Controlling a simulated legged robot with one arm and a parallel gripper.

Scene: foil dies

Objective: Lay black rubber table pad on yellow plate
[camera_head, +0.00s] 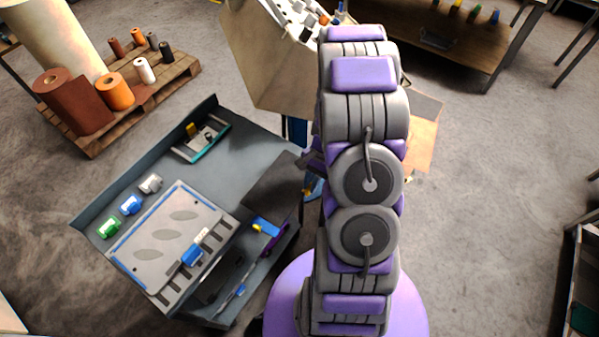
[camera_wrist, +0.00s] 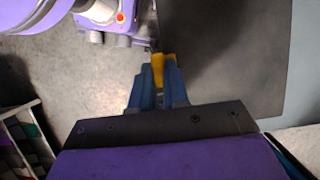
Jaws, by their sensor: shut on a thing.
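The black rubber pad is a flat dark square (camera_head: 268,190), hanging over the right part of the grey bench in the head view. In the wrist view it is a large dark sheet (camera_wrist: 225,50) filling the upper right. My gripper (camera_head: 312,188) is partly hidden beside my arm. In the wrist view its blue fingers with yellow tips (camera_wrist: 160,65) are shut at the pad's left edge. I cannot pick out a plainly yellow plate.
The grey bench (camera_head: 232,160) holds a slotted plate (camera_head: 170,235), several coloured pieces and a small teal-edged tray (camera_head: 200,140). A pallet with rolls (camera_head: 130,95) stands upper left. A rack (camera_head: 580,290) stands at right. Floor between my arm and the rack is clear.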

